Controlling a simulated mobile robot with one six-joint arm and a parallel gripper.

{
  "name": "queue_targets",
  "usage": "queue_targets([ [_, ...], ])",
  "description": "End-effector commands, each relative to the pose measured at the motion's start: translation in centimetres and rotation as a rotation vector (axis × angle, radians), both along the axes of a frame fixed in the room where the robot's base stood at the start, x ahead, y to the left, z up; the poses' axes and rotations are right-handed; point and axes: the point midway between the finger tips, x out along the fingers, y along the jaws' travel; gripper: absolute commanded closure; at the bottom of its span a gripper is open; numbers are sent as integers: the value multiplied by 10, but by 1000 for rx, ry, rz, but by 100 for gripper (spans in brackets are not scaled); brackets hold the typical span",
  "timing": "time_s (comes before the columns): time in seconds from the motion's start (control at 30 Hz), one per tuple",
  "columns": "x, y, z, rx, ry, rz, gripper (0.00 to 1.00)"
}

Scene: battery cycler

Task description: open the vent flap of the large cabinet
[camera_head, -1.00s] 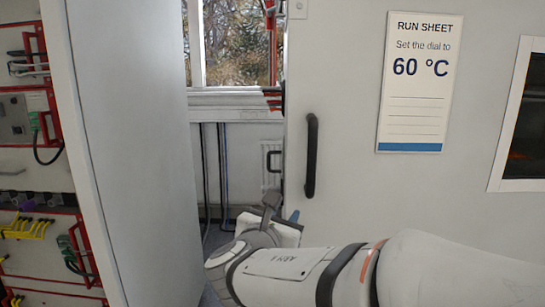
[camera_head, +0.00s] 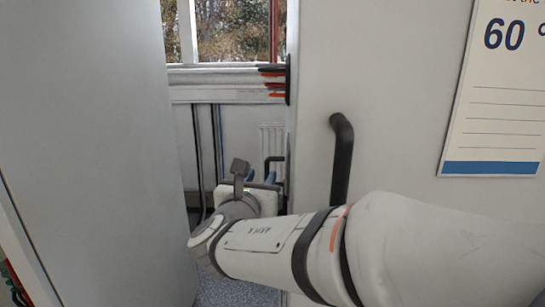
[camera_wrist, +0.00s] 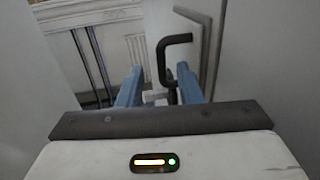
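The large cabinet (camera_head: 385,90) fills the right of the head view, with a tall black door handle (camera_head: 342,160) on its front. A smaller black bracket-shaped handle (camera_head: 268,165) shows past its left edge. In the wrist view this small handle (camera_wrist: 174,42) stands off a pale panel (camera_wrist: 198,30), which seems to be the vent flap. My gripper (camera_head: 260,178) is by the cabinet's left edge. In the wrist view its blue fingers (camera_wrist: 157,75) are apart, with the handle's lower end seen between them. I cannot tell whether they touch it.
A tall grey cabinet side (camera_head: 85,130) stands close on the left. A narrow gap with floor (camera_head: 235,292) lies between the two cabinets. Behind are a window (camera_head: 233,30), a radiator (camera_head: 271,140) and dark wall pipes (camera_head: 197,150). A run sheet (camera_head: 500,110) hangs on the large cabinet.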

Motion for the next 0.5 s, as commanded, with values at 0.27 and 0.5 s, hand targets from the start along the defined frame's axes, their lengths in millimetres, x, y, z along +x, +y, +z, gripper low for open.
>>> queue_targets([
  [0.27, 42, -12, 1, -1, 1, -8, 67],
  [0.5, 69, -18, 0, 0, 0, -7, 67],
])
